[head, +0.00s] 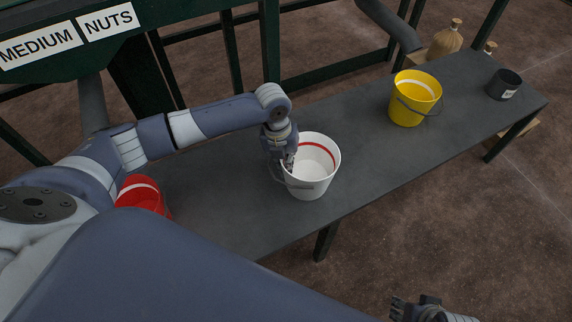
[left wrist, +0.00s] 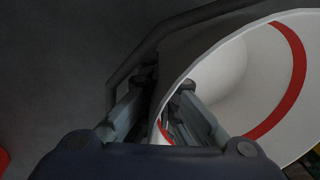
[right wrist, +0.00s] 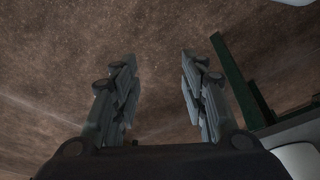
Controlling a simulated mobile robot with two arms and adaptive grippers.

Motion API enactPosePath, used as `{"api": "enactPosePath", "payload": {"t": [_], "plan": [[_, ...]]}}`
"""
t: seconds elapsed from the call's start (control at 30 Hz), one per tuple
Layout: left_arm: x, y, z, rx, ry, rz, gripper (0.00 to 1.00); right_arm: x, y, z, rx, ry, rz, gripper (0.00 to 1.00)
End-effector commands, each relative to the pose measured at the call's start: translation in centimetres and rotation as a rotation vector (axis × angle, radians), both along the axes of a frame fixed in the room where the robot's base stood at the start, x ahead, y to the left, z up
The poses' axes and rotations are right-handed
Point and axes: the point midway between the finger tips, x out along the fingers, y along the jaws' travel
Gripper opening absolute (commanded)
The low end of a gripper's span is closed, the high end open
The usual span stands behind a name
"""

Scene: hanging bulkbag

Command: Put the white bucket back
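The white bucket (head: 312,167) with a red band inside stands upright on the dark table, around its middle. My left gripper (head: 288,160) is at its left rim. In the left wrist view the bucket (left wrist: 232,85) fills the right side, and my left gripper (left wrist: 166,88) has one finger outside the wall and one inside. The fingers are close together and look shut on the rim; the contact itself is partly hidden. The bucket's dark handle hangs down on its side. My right gripper (right wrist: 158,85) is open and empty, away from the table over the floor.
On the table (head: 365,125), a yellow bucket (head: 415,98) and a small dark pot (head: 503,85) stand to the right. A red bucket (head: 140,193) is at left, partly hidden by my arm. A green frame with a nuts sign (head: 108,22) stands behind. Table between white and yellow buckets is clear.

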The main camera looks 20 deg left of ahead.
Motion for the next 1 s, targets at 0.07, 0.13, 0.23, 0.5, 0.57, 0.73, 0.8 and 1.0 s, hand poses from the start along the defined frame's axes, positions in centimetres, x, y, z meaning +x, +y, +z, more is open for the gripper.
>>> {"api": "enactPosePath", "payload": {"t": [0.07, 0.13, 0.23, 0.5, 0.57, 0.73, 0.8, 1.0], "plan": [[0.0, 0.0, 0.0, -0.001, -0.001, 0.0, 0.0, 0.0, 0.0, 0.0, 0.0, 0.0, 0.0, 0.4], [0.0, 0.0, -0.3, -0.001, 0.0, 0.001, 0.0, 0.0, 0.0, 0.0, 0.0, 0.0, 0.0, 0.4], [0.0, 0.0, -0.2, 0.0, 0.0, 0.001, 0.22, 0.0, 0.0, 0.0, 0.0, -0.001, 0.0, 0.4], [0.0, 0.0, -0.2, 0.0, 0.0, 0.001, 0.25, 0.0, 0.0, 0.0, -0.001, 0.0, -0.001, 0.4], [0.0, 0.0, -0.2, 0.0, 0.0, 0.001, 0.25, 0.0, 0.0, 0.0, 0.0, -0.001, -0.001, 0.4], [0.0, 0.1, 0.7, 0.0, -0.001, 0.0, 0.25, 0.1, 0.0, 0.2, 0.001, -0.005, 0.0, 0.4], [0.0, 0.2, 1.5, 0.001, -0.003, 0.001, 0.25, 0.2, 0.1, -1.1, 0.0, 0.007, 0.002, 0.4], [-0.1, 0.6, 4.8, 0.0, -0.003, 0.001, 0.25, 0.1, 0.2, -4.1, -0.001, 0.025, 0.004, 0.4]]}}
